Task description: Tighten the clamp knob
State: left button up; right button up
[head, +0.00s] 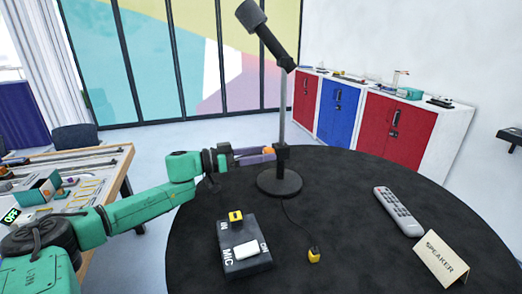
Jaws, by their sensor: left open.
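A microphone (265,34) sits tilted at the top of a thin grey stand pole (282,110). The pole rises from a round black base (280,182) on the table. A small dark clamp (282,152) is on the lower pole; its knob is too small to tell apart. My left gripper (268,155), with orange and purple fingers, reaches in from the left at clamp height. It is open, with its fingertips close beside the clamp; I cannot tell whether they touch it. My right gripper is not in view.
The round black table (350,230) holds a black MIC box (240,262), a yellow plug (314,255) on a cable, a grey remote (398,211) and a SPEAKER card (441,258). A wooden workbench (121,179) stands left; red and blue cabinets (338,108) stand behind.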

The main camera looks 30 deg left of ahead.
pick_arm(q)
jog(key=shift+s, duration=0.1)
grip_shut()
jog(key=shift+m, duration=0.4)
jog(key=shift+f+m+b, duration=0.1)
jog(key=shift+m+b, duration=0.45)
jog(key=shift+m, duration=0.35)
jog(key=m+b, duration=0.2)
jog(key=m, duration=0.3)
jog(key=m+b, duration=0.2)
jog(key=m, duration=0.3)
jog(key=shift+s+m+b, duration=0.1)
jog(key=shift+m+b, duration=0.9)
jog(key=shift+m, duration=0.8)
jog(key=shift+d, duration=0.1)
